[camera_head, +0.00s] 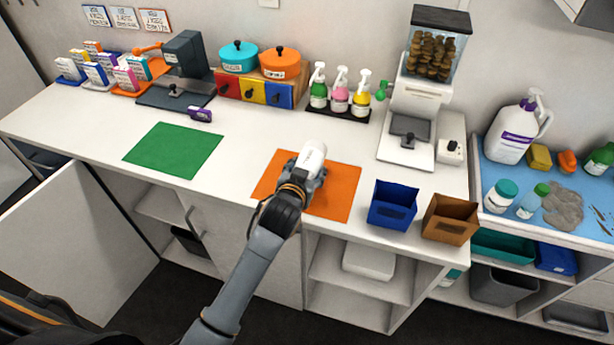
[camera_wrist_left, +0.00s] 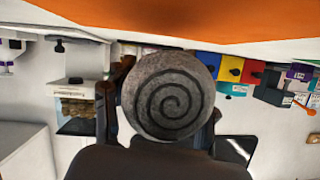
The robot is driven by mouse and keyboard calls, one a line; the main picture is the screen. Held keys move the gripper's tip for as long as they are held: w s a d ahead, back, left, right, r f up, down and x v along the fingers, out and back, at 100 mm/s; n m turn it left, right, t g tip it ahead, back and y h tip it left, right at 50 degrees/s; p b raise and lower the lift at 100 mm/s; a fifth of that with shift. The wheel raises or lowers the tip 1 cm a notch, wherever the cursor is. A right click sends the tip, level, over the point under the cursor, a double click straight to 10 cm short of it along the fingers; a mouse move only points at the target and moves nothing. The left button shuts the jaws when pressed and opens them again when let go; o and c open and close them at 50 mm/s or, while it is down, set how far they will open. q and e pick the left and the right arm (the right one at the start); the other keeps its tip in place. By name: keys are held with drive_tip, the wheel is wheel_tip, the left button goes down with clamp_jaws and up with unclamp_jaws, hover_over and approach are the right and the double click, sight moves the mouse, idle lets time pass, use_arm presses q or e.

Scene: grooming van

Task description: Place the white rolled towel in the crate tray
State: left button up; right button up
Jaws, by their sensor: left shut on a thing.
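The white rolled towel (camera_head: 312,156) is in my left gripper (camera_head: 304,176), over the orange mat (camera_head: 335,200) on the counter. In the left wrist view the towel's round end (camera_wrist_left: 168,97) shows a dark spiral and looks grey in shade. The fingers are shut on both sides of it. The orange mat (camera_wrist_left: 200,18) lies close by in that view; whether the towel touches it I cannot tell. I cannot tell for certain which container is the crate tray. My right gripper is not in view.
A blue open box (camera_head: 393,205) and a brown open box (camera_head: 450,217) stand right of the mat. A green mat (camera_head: 174,150) lies left. A dispenser (camera_head: 420,100) and pump bottles (camera_head: 340,95) stand behind. A white bin (camera_head: 369,262) sits below. A cabinet door (camera_head: 75,240) stands open.

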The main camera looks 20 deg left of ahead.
use_arm(q)
drive_tip(key=shift+f+p, duration=0.3)
drive_tip(key=shift+f, duration=1.25)
drive_tip(key=shift+f, duration=0.15)
drive_tip(key=o, duration=1.2)
